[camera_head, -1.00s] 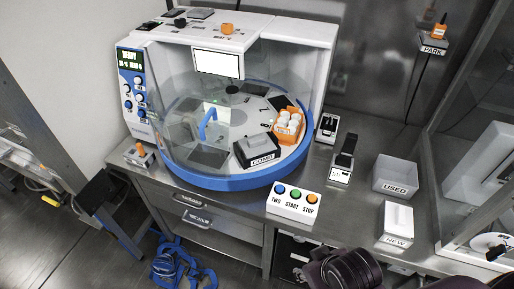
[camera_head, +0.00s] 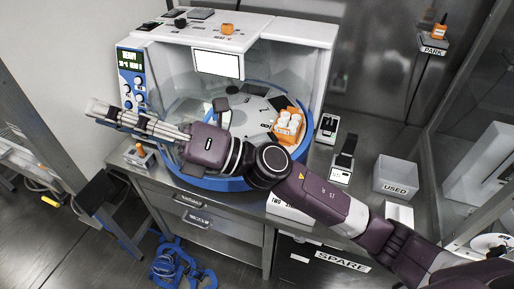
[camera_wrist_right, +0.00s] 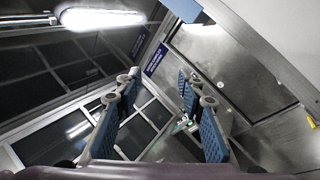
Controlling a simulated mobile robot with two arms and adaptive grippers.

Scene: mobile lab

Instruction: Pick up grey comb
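My right arm reaches from the lower right across the front of the machine. Its gripper (camera_head: 100,112) points left, near the machine's control panel and clear of the bench. In the right wrist view its two blue-padded fingers (camera_wrist_right: 158,82) are spread apart with nothing between them. I cannot pick out a grey comb for certain. The COMB-labelled black holder on the turntable is hidden behind my arm. A dark upright piece (camera_head: 346,147) stands in a small white holder (camera_head: 341,173) right of the machine. My left gripper is not in view.
The white machine's turntable has a blue rim (camera_head: 300,150) and carries an orange rack (camera_head: 289,128) of white items. A USED bin (camera_head: 396,174) stands at right; a NEW bin (camera_head: 399,212) and button box (camera_head: 288,209) are partly covered by my arm. Blue hose (camera_head: 183,265) lies on the floor.

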